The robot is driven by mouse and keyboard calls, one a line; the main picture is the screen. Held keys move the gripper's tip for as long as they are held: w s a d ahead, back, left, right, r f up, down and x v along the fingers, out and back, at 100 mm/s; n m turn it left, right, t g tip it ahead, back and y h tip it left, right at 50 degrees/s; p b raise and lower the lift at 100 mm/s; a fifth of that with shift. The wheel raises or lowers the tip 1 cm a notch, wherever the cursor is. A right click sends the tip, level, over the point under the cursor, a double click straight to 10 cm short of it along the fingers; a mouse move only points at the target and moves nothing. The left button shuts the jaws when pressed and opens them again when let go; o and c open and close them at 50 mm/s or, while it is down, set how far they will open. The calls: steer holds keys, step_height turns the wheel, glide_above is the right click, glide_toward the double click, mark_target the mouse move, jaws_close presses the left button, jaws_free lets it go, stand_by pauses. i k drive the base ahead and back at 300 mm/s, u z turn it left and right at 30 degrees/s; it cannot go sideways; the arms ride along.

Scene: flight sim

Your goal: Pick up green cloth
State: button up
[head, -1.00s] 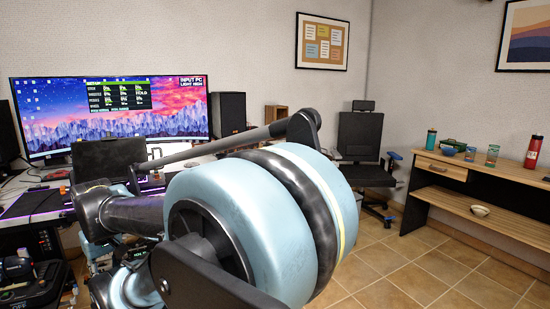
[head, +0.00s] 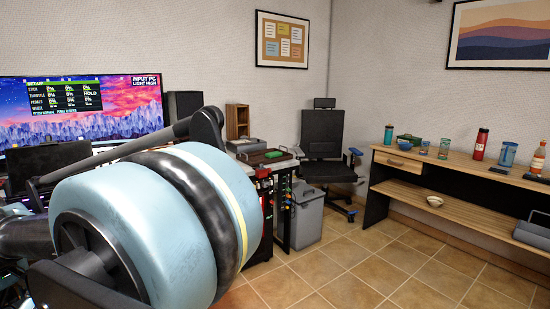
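I cannot clearly make out a green cloth. A small dark green item (head: 410,139) lies on the wooden sideboard at the right, behind a blue bowl (head: 404,145). Another small green patch (head: 274,154) shows on a tray at the right end of the desk. Both are too small to tell whether either is cloth. My gripper is not in view; a large blue and black joint of my arm fills the lower left and hides much of the desk.
The sideboard (head: 450,160) also bears bottles and cups, among them a red bottle (head: 480,145). An office chair (head: 322,150) and a grey bin (head: 307,215) stand between desk and sideboard. The tiled floor (head: 370,265) in front is clear.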

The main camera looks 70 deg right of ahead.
mark_target(276, 154)
steer(key=k, duration=1.25)
steer(key=z, duration=2)
steer(key=i, duration=1)
